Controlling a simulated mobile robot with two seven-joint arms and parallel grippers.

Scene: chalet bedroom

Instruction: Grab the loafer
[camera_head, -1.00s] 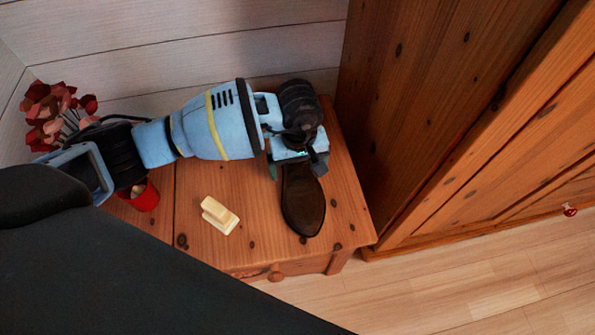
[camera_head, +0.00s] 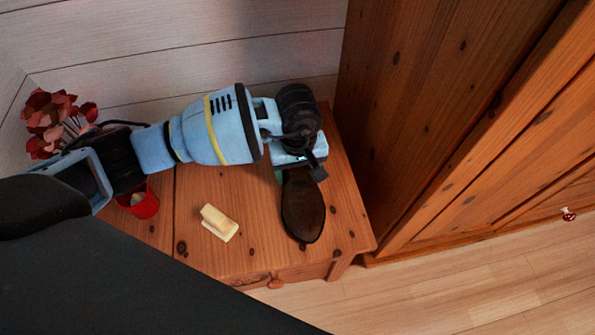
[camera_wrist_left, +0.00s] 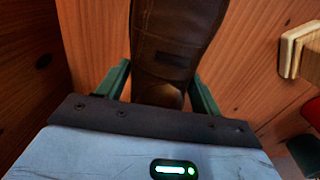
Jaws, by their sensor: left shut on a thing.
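The loafer (camera_head: 302,208) is dark brown and lies at the right part of the wooden cabinet top, its toe toward the front edge. My left gripper (camera_head: 297,172) reaches over its rear end from the left and is shut on it. In the left wrist view the loafer (camera_wrist_left: 172,45) runs between the two green fingers (camera_wrist_left: 160,85), one on each side. The wrist hides the rear of the loafer in the head view. I cannot tell whether it is lifted off the wood. My right gripper is not in view.
A small cream block-like object (camera_head: 219,223) sits on the cabinet top (camera_head: 262,240), left of the loafer. A red pot (camera_head: 146,203) with red-leaved plant (camera_head: 52,115) stands at the left. A tall wooden wardrobe (camera_head: 430,110) rises close on the right; a plank wall is behind.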

